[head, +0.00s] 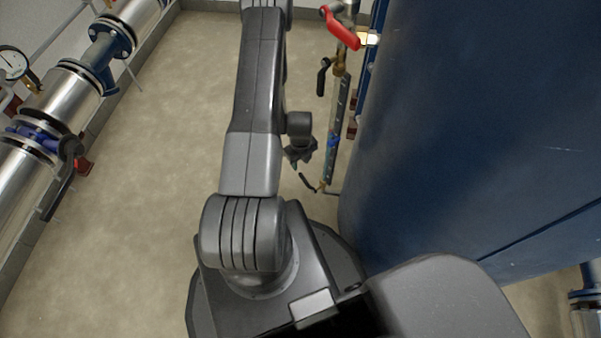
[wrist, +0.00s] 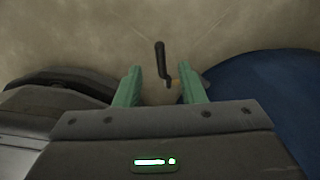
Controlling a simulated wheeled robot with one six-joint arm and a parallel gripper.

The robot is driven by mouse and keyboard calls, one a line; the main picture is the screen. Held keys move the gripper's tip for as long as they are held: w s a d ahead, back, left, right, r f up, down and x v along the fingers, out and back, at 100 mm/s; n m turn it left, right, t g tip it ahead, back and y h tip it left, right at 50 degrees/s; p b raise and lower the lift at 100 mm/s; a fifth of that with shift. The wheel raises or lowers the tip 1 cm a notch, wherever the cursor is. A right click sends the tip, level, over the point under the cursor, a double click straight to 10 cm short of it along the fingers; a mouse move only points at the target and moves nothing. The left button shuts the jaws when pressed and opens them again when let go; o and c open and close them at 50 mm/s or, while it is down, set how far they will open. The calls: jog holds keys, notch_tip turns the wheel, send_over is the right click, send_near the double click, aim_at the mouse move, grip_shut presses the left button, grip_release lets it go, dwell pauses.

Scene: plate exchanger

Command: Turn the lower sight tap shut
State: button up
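The lower sight tap has a black lever (head: 308,183), low on the sight glass beside the blue vessel in the head view. In the wrist view the same black lever (wrist: 160,58) points away from me, with its cranked end and a bit of brass between my finger lines. My gripper (wrist: 162,76) has two green fingers standing apart, one on each side of the lever's near end. I see no clear contact. In the head view my gripper (head: 297,163) is small, just above and left of the lower tap.
The sight glass (head: 333,140) rises to an upper black lever (head: 322,76) and a red-handled valve (head: 340,28). The large blue vessel (head: 470,120) stands close on the right. Silver pipes (head: 68,98) run along the left. The floor (head: 150,190) between is clear.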

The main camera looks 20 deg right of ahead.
aim_at(301, 173)
notch_tip(301, 173, down, 9)
jog(key=shift+r+b, duration=0.1)
jog(key=shift+b, duration=0.85)
grip_shut()
